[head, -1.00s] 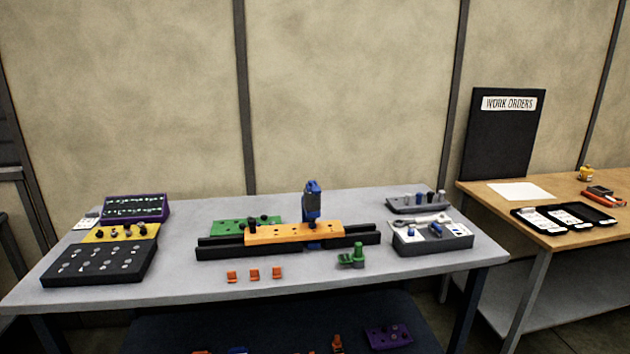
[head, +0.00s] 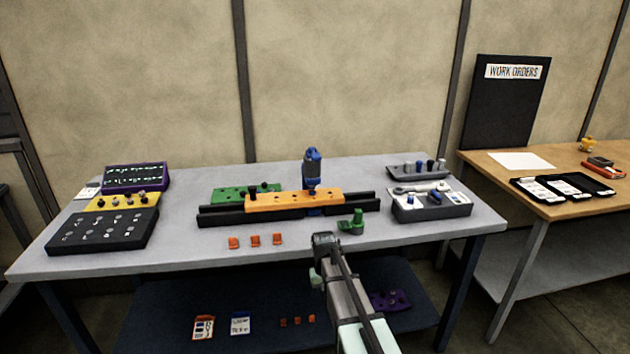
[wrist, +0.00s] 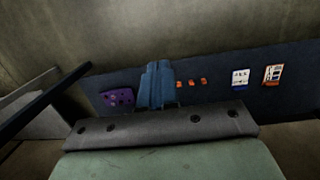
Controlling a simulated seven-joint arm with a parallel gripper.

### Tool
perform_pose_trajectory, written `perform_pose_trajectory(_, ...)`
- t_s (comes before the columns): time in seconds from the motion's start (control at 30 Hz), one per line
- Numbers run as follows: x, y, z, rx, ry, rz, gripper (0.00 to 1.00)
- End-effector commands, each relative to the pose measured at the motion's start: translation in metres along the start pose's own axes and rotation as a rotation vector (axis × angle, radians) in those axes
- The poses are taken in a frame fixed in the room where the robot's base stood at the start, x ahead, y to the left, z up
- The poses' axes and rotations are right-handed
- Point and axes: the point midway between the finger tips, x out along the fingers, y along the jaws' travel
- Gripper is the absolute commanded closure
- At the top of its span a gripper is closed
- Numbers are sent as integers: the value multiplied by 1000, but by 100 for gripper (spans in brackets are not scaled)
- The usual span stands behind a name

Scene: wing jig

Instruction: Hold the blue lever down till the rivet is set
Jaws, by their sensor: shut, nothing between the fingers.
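A blue upright tool (head: 312,168) with a dark body stands at the orange bar (head: 290,202) on the bench. It is small, and I cannot pick out its lever or a rivet apart from it. The orange bar lies along a black rail (head: 220,216). My arm rises from the bottom of the head view, in front of the bench; its fingertips cannot be made out there. In the wrist view my gripper (wrist: 156,84) shows as blue-grey fingers, shut and empty, with the lower shelf behind them. It is apart from the blue tool.
A green part (head: 352,223) and orange clips (head: 255,240) lie before the rail. A grey box (head: 430,208) is at right, a black tray (head: 104,231) at left. The lower shelf (head: 175,310) holds cards and a purple block (head: 390,300). The bench's front edge lies beyond my arm.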

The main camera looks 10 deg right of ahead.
Motion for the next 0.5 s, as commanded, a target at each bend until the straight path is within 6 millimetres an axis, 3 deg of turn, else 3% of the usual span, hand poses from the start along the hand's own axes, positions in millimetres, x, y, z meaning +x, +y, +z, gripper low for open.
perform_pose_trajectory(0.5,-151,4,-54,19,122,3,100)
